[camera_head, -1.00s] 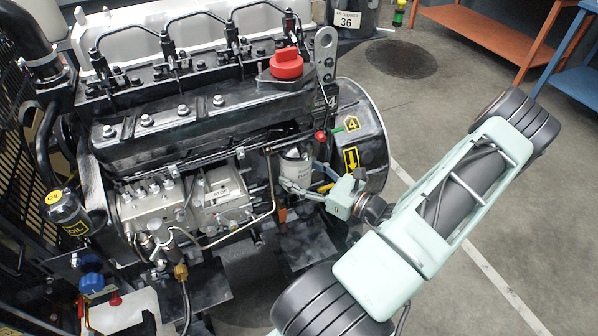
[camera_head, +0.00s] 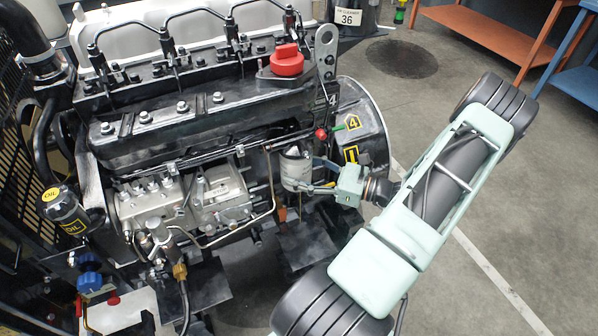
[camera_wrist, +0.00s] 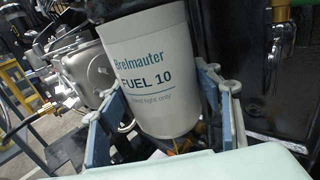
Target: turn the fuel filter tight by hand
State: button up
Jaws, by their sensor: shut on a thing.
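The fuel filter is a white canister (camera_wrist: 150,75) marked "Brelmauter FUEL 10" and "hand tight only". It hangs below a dark mount on the engine's side, slightly tilted in the wrist view. In the head view the filter (camera_head: 295,168) is small, beside the silver pump. My gripper (camera_wrist: 172,120) is shut on the filter, one finger on each side of its lower body. In the head view my gripper (camera_head: 308,186) reaches it from the right. The filter's top joint is in shadow, so its seating cannot be judged.
The engine (camera_head: 190,125) fills the left, with a red cap (camera_head: 287,60) on top. The silver injection pump (camera_head: 220,197) and thin pipes lie left of the filter. A red knob (camera_head: 321,134) sits just above. Open floor (camera_head: 450,130) lies to the right.

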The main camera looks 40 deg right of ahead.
jog(key=shift+w+r+n+y, duration=0.1)
jog(key=shift+r+n+y, duration=0.1)
jog(key=shift+n+y, duration=0.15)
jog(key=o, duration=2)
jog(key=shift+c, duration=0.2)
jog(key=shift+f, duration=0.1)
jog(key=shift+f, duration=0.1)
jog(key=shift+c, duration=0.4)
jog(key=shift+d, duration=0.1)
jog(key=v, duration=0.5)
